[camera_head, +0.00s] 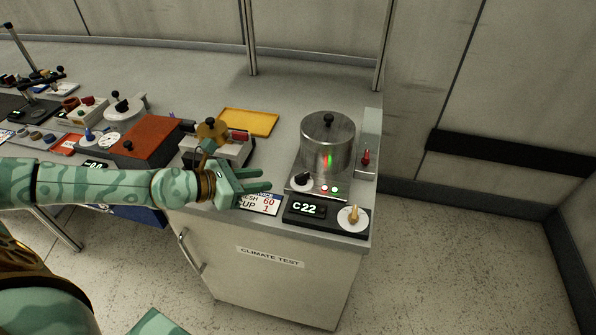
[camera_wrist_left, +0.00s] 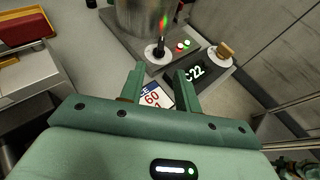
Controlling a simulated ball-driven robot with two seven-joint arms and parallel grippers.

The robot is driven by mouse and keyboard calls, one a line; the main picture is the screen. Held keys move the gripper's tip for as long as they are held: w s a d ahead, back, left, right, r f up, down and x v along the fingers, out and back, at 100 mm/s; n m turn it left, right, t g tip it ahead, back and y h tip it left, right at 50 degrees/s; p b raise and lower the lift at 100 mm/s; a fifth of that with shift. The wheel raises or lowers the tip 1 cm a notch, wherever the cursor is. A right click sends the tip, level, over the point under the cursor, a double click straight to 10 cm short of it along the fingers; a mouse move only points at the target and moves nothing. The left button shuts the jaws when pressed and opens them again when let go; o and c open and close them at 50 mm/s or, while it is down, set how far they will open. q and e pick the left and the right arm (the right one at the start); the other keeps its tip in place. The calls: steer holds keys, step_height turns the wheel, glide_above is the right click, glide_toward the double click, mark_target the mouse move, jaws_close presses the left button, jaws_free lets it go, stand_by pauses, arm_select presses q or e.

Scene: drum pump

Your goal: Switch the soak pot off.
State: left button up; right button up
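The soak pot (camera_head: 328,140) is a steel pot with a lid and black knob, on a grey base at the right end of the bench. On the base front are a white dial with a black knob (camera_head: 301,181) and small red and green lights (camera_head: 329,189). The dial also shows in the left wrist view (camera_wrist_left: 158,52). My left gripper (camera_head: 268,188) is open and empty, left of the dial and apart from it, above a label card (camera_head: 262,204). My right gripper is not in view.
A black box reading C22 (camera_head: 308,208) with a tan-handled dial (camera_head: 353,217) stands in front of the pot. A red lever (camera_head: 366,158) stands right of it. A yellow tray (camera_head: 249,122) and an orange-red box (camera_head: 149,142) lie left.

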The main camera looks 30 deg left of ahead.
mark_target(300, 175)
arm_select(q)
steer(key=p+x, duration=0.1)
steer(key=x, duration=1.1)
steer(key=shift+w+d+r, duration=0.1)
steer(key=shift+d+r, duration=0.05)
jaws_close()
